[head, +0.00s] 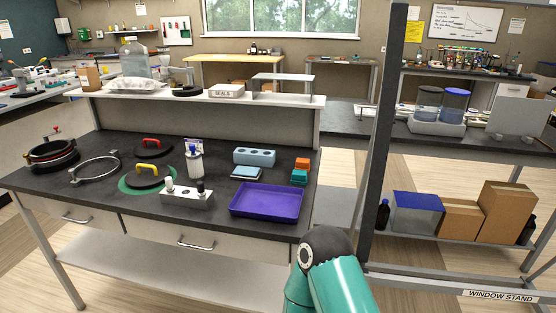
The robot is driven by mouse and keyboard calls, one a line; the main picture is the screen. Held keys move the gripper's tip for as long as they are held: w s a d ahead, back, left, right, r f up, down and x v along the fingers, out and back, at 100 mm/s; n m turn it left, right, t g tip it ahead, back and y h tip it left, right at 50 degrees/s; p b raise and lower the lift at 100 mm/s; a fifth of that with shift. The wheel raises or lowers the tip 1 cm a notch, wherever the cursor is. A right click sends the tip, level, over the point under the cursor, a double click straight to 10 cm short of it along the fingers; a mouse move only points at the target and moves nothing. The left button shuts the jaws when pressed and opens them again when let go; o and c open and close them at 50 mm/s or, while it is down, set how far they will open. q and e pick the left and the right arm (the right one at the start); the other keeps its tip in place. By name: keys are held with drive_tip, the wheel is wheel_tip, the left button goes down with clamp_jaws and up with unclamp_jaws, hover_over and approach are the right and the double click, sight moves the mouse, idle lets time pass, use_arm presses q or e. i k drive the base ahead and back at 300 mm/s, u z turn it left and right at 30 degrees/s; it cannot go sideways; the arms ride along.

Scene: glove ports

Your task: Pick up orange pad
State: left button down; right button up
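The orange pad (302,162) is a small orange piece near the right end of the dark bench top. A small teal piece (299,177) sits right in front of it. It is too small to tell whether the two touch. Neither gripper is in view. A teal and black link of one of my arms shows at the bottom, in front of the bench's right end and well short of the pad.
A purple tray (266,201) lies in front of the pad. A blue block with holes (254,156) and a light blue stack (246,173) are to its left. Farther left are a white bottle (195,163) and lids. A dark post (383,130) stands right of the bench.

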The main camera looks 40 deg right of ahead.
sight(301, 163)
drive_tip(key=z, duration=0.1)
drive_tip(key=i, duration=0.8)
drive_tip(key=z, duration=0.6)
